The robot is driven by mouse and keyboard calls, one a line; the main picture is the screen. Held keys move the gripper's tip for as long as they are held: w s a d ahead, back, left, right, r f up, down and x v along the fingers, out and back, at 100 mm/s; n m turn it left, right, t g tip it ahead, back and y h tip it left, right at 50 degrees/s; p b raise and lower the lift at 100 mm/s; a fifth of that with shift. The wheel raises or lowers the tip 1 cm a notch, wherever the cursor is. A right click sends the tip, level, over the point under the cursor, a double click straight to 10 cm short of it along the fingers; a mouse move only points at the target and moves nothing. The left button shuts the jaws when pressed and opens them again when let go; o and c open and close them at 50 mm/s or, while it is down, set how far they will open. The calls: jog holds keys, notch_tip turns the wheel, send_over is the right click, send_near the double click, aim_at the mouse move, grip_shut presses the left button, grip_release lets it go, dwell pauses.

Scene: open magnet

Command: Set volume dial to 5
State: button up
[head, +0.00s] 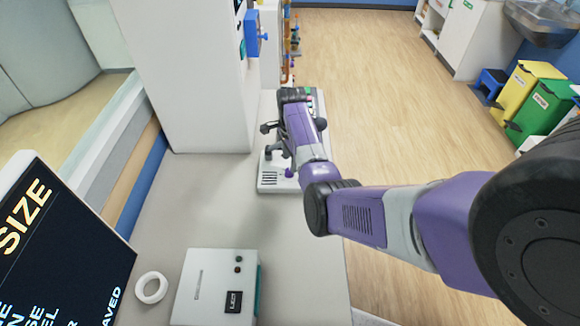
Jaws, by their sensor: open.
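A white console (268,185) with a dark speaker grille lies on the far end of the grey counter, partly hidden under my arm. My gripper (268,140) hangs over its left side, with its dark fingers apart. I see nothing between them. A small purple part (289,173) shows at the console's near edge, but I cannot tell whether it is a dial. Red and green buttons show at the console's far right. No volume dial or number can be made out. I cannot tell whether my fingers touch the console.
A white cabinet (190,75) stands left of the console. A white box (215,288), a white ring (151,287) and a dark screen (55,250) are at the near end. The counter (215,210) between is clear. Yellow and green bins (540,110) stand on the floor at right.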

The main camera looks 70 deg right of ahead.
jog(key=shift+r, duration=1.55)
